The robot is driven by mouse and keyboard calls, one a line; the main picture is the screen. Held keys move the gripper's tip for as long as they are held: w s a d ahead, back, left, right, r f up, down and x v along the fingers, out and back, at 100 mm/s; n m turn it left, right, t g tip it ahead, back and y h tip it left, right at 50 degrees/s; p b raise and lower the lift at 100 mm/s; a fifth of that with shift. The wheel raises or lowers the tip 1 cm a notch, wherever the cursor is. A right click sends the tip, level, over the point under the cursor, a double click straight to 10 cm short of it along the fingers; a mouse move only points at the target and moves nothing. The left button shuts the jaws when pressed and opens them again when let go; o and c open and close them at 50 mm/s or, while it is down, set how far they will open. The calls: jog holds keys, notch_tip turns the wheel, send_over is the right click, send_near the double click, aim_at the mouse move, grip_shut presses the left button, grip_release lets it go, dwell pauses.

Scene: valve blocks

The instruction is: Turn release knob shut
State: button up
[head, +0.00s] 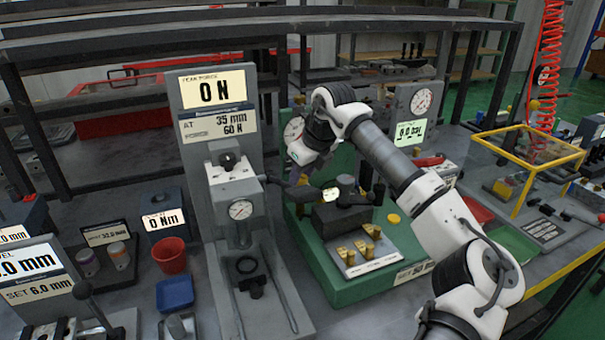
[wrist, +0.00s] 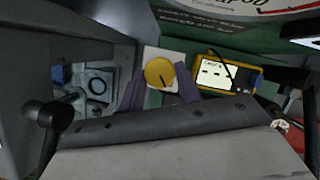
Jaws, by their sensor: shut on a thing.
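The release knob (wrist: 159,73) is a round yellow knob with a dark pointer line. In the wrist view it sits on a pale square plate, its line pointing down and slightly right. My gripper (wrist: 160,88) has its two dark purple fingers on either side of the knob and is shut on it. In the head view my white and grey arm reaches in from the lower right to the green valve stand (head: 345,285). I cannot make out the knob or fingertips clearly there.
A yellow meter (wrist: 225,74) is just right of the knob. A black ball-ended lever (wrist: 50,114) stands at left. The grey force tester (head: 240,215) stands close left of the green stand. Brass fittings (head: 366,246) sit on a plate in front. A yellow frame (head: 520,165) is at right.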

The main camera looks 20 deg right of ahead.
dwell(0.3)
jog(key=o, duration=1)
jog(key=shift+c, duration=0.2)
jog(key=shift+r, duration=0.1)
jog(key=b+v, duration=0.1)
jog(key=v, duration=1.2)
jog(key=shift+s+r+b, duration=0.2)
jog(key=shift+r+b, duration=0.05)
jog(key=shift+b, duration=0.15)
jog(key=shift+d, duration=0.1)
